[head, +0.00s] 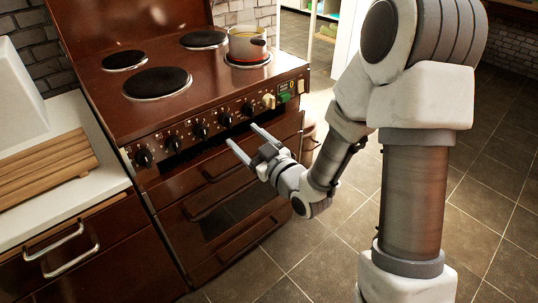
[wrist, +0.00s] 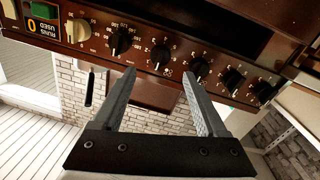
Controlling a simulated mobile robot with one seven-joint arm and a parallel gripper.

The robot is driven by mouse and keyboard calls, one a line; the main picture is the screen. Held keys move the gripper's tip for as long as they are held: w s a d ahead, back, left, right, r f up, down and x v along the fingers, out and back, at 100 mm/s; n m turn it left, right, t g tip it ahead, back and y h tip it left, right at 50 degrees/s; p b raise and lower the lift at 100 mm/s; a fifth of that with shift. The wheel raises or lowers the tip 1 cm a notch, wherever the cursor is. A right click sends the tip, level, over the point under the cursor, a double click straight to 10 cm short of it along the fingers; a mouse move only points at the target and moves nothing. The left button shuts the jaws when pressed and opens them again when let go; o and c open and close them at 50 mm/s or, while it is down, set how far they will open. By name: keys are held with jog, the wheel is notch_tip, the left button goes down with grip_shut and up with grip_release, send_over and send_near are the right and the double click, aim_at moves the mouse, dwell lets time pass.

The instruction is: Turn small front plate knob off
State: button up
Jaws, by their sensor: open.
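The brown stove's front panel carries a row of black knobs. Which one serves the small front plate cannot be read. One black knob (head: 224,118) lies ahead of my gripper (head: 245,137); it shows just beyond and between the fingertips in the wrist view (wrist: 160,57). My gripper is open and empty, its fingers pointing at the panel and apparently apart from it. The small front plate appears to be under a pot (head: 246,46), with a red-orange glow around its rim (head: 240,66). The wrist view shows the panel upside down.
A cream knob (head: 268,100) and a green display (head: 284,97) sit at the panel's right end. Other black knobs (head: 172,143) lie to the left. Oven door handles stick out below. A counter with a wooden board (head: 45,170) is at left. Tiled floor (head: 345,230) is open at right.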

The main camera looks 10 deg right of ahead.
jog(key=p+v, duration=1)
jog(key=p, duration=0.4)
dwell(0.6)
